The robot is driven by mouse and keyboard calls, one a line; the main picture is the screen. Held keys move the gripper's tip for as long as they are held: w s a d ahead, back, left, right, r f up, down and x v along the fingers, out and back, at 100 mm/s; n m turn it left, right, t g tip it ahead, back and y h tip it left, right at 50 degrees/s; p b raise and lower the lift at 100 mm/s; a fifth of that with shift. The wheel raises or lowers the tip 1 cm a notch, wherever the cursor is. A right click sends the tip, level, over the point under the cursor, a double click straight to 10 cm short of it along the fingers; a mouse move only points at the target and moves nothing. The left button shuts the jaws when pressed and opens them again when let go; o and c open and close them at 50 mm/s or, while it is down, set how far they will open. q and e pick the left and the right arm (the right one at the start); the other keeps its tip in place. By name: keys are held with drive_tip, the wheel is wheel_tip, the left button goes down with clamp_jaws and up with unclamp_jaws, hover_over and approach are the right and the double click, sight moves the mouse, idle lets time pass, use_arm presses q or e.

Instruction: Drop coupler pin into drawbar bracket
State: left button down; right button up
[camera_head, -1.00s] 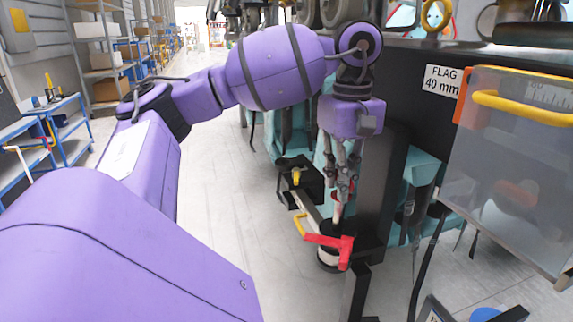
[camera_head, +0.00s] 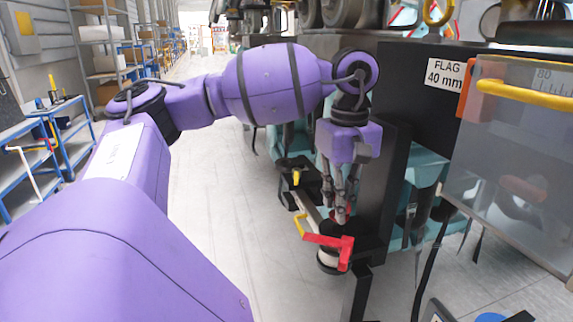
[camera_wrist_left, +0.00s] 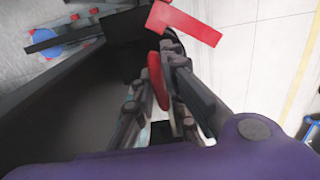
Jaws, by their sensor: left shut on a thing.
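My left gripper (camera_head: 342,212) points down at the drawbar end, its fingers shut on the coupler pin. The pin's red part (camera_wrist_left: 158,82) shows between the fingers in the left wrist view. In the head view the fingers mostly cover the pin, and its lower end cannot be made out. Just below the fingertips is the drawbar bracket (camera_head: 329,261), a dark and pale round part with a red angled piece (camera_head: 328,241) across its front. Whether the pin's tip is in the bracket's hole is hidden. My right gripper is not in view.
A black upright panel (camera_head: 388,190) stands close to the right of the gripper. A clear panel with a yellow handle (camera_head: 522,95) is farther right. The floor aisle (camera_head: 215,210) on the left is clear.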

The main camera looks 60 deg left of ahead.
use_arm(q)
drive_tip(key=shift+f, duration=1.2)
drive_tip(key=c, duration=1.7)
unclamp_jaws()
wheel_tip(320, 180, up, 12)
drive_tip(key=shift+r, duration=0.1)
